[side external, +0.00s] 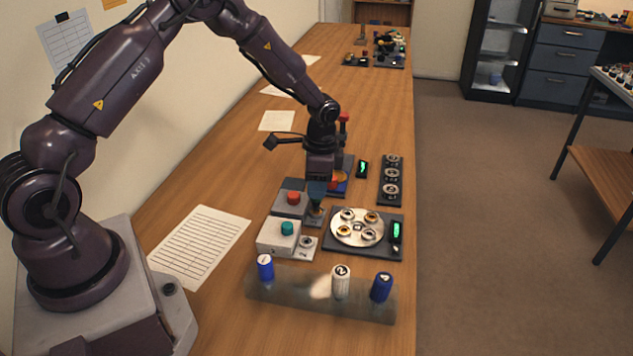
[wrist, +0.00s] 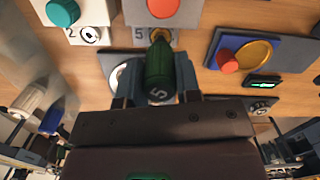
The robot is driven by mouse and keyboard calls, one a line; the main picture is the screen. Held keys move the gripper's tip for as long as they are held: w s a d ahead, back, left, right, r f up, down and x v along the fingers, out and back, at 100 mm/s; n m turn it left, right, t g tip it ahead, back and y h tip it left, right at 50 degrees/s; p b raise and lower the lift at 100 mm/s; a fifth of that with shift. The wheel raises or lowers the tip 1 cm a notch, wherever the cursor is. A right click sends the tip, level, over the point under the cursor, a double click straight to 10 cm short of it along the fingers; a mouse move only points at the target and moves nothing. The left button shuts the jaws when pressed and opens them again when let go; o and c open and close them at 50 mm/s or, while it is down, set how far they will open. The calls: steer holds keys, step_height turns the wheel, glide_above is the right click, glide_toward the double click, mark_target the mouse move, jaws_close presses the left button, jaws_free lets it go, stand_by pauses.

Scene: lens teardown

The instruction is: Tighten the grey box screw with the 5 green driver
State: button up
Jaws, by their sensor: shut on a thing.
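My gripper (wrist: 157,88) is shut on the green driver (wrist: 159,65), whose end carries a 5. The driver's tip is over the pad marked 5 beside the grey box (wrist: 131,12), which has a red button. The grey box screw (wrist: 158,35) shows at the tip, partly hidden by the driver; I cannot tell if they touch. In the side external view my gripper (side external: 317,190) points down beside the grey box (side external: 284,208), and the driver is mostly hidden.
A white box (side external: 270,240) with a teal button stands in front of the grey box. A dark plate (side external: 335,252) with a round disc is at right. A rack (side external: 310,296) with blue and white drivers lies nearer. A blue plate with a red knob (wrist: 228,62) is close by.

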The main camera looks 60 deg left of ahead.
steer(key=shift+f, duration=0.6)
stand_by(0.4)
steer(key=m, duration=0.3)
steer(key=shift+m, duration=0.6)
steer(key=m, duration=0.3)
steer(key=shift+m, duration=1.1)
steer(key=shift+m+t, duration=0.3)
steer(key=shift+m, duration=0.4)
